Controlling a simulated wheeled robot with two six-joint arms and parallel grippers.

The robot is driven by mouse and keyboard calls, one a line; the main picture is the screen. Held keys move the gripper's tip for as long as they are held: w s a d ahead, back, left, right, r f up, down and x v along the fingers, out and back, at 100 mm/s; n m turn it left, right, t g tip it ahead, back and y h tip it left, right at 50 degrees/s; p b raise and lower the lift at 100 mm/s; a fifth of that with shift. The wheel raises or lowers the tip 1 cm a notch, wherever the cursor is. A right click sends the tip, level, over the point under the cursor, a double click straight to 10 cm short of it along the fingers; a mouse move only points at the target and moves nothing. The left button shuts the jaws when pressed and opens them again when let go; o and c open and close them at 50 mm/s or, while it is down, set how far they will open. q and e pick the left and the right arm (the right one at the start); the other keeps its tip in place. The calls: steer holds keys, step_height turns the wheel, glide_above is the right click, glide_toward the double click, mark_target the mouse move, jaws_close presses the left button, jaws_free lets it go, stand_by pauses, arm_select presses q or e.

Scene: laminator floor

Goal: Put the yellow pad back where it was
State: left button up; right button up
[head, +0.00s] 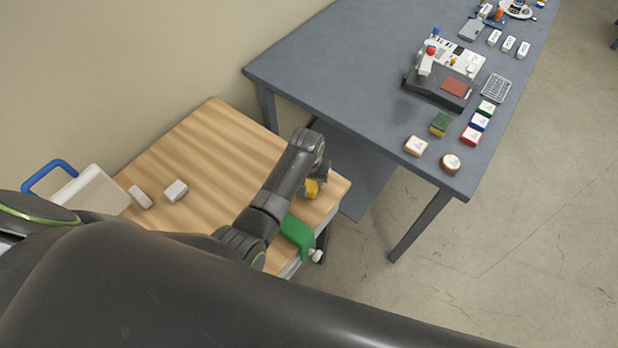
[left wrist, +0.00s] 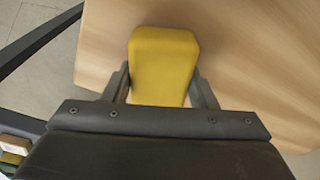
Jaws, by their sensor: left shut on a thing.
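The yellow pad (head: 311,188) shows at the end of my left arm, over the right end of the wooden table. It fills the middle of the left wrist view (left wrist: 163,65), between the two fingers. My left gripper (head: 318,184) is shut on the yellow pad. Most of the pad is hidden behind the gripper in the head view. I cannot tell whether the pad touches the wood. My right gripper is not in view.
The wooden table (head: 215,130) holds two small whitish blocks (head: 176,190), a white case with a blue handle (head: 95,188) and a green thing (head: 298,234) at its edge. The grey bench (head: 345,75) holds a dark device (head: 440,88) and several small blocks; its left part is clear.

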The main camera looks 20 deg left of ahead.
mark_target(308, 183)
arm_select(q)
steer(key=shift+f, duration=0.15)
steer(key=o, duration=0.9)
steer(key=shift+o, duration=0.2)
step_height(308, 183, up, 12)
steer(key=s, duration=0.1)
steer(key=shift+s+b, duration=0.2)
steer(key=shift+b, duration=0.1)
